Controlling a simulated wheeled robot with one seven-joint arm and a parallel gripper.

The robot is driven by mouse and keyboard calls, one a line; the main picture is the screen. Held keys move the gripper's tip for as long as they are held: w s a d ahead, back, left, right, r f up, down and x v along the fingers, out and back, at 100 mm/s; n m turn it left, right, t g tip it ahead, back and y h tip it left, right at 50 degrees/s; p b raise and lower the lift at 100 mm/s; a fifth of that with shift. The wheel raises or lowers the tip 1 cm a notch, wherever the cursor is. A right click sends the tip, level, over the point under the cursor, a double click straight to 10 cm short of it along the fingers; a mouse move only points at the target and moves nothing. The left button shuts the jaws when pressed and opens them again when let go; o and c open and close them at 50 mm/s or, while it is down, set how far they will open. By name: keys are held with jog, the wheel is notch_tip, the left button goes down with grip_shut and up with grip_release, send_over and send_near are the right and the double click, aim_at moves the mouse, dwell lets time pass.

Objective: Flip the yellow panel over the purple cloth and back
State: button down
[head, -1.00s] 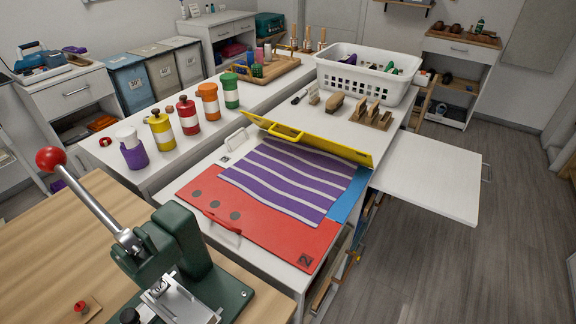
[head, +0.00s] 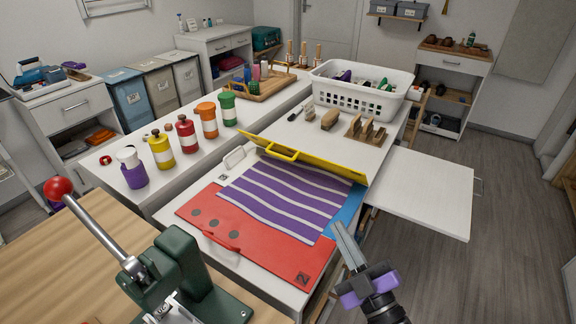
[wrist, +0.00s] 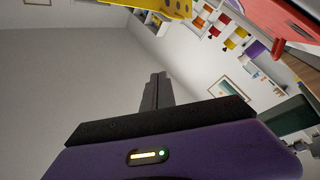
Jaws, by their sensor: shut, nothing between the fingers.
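The yellow panel (head: 312,161) stands tilted up along the far side of the folding board, with a yellow handle (head: 283,153) on it. The purple cloth (head: 284,193) with white stripes lies flat on the board, between the red panel (head: 225,217) and the yellow one. My gripper (head: 342,232) is shut and empty, at the right front of the board, apart from the panels. In the wrist view my gripper (wrist: 158,85) points up past the wall, and part of the yellow panel (wrist: 165,8) shows at the top.
A blue panel (head: 349,210) lies at the board's right edge. A green press with a red-knobbed lever (head: 58,188) stands at the front left. Several coloured shakers line the left counter. A white basket (head: 361,88) and wooden brushes stand behind the yellow panel. The floor on the right is clear.

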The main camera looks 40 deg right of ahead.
jog(key=w+d+r+n+t+y+p, duration=0.1)
jog(key=w+d+r+n+y, duration=0.3)
jog(key=w+d+n, duration=0.75)
jog(key=w+a+f+n+g+y, duration=0.1)
jog(key=f+n, duration=0.1)
jog(key=w+a+f+n+g+y, duration=0.1)
jog(key=w+f+n, duration=0.1)
jog(key=f+n, duration=0.1)
jog(key=w+f+n+y, duration=0.1)
jog(key=f+n, duration=0.1)
jog(key=f, duration=0.1)
jog(key=shift+w+a+n+g+y, duration=0.3)
jog(key=shift+w+a+n+g, duration=0.05)
jog(key=shift+w+a+g, duration=0.05)
jog(key=shift+a+n, duration=0.25)
jog(key=shift+n, duration=0.15)
jog(key=w, duration=0.3)
jog(key=w+a, duration=0.1)
jog(key=w, duration=0.2)
jog(key=w+r, duration=0.1)
jog(key=w, duration=0.2)
jog(key=shift+w+a+p, duration=0.15)
jog(key=shift+w+p, duration=0.25)
jog(key=shift+r, duration=0.15)
